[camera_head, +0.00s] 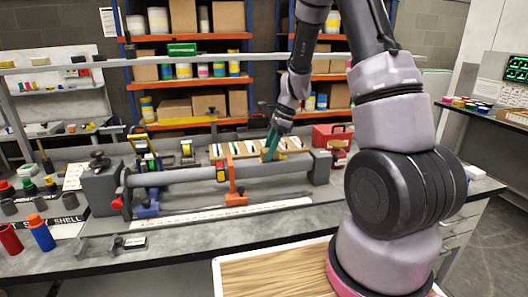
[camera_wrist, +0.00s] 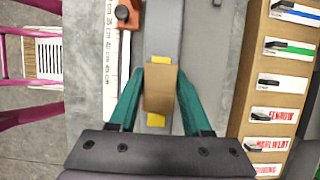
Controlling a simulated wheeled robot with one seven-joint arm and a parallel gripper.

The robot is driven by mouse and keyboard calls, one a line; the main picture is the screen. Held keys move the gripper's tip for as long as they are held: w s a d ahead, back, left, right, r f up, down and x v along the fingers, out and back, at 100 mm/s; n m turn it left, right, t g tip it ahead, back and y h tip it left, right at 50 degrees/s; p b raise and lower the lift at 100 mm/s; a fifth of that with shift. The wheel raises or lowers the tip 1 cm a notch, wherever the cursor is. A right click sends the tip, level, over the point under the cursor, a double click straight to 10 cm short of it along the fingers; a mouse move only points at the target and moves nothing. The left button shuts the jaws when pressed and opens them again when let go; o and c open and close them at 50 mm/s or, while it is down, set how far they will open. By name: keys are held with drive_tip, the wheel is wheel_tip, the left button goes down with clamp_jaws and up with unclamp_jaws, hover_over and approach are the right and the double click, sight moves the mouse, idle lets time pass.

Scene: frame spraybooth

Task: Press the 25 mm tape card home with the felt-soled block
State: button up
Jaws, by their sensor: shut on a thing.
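My gripper (camera_wrist: 160,98) has teal fingers shut on the sides of a brown block (camera_wrist: 161,80), seen from above in the wrist view. The block's sole is hidden. The block is over the grey tube (camera_wrist: 166,30), in line with it. Yellow pieces show beyond the block (camera_wrist: 160,60) and on its near side (camera_wrist: 157,120); I cannot tell if they are one card passing under it, or whether the block touches it. In the head view my gripper (camera_head: 270,145) points down at the tube's right part (camera_head: 200,175); the block is hard to make out there.
A wooden rack (camera_wrist: 262,95) of slotted, labelled cards lies right of the tube in the wrist view. A white ruler (camera_wrist: 112,60) lies on its left. A red box (camera_head: 332,135) stands behind the tube's right end.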

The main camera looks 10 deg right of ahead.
sight(282, 158)
drive_tip(key=shift+d+f, duration=0.1)
drive_tip(key=shift+d, duration=2.35)
clamp_jaws()
wheel_tip(282, 158, up, 7)
drive_tip(key=shift+s, duration=0.1)
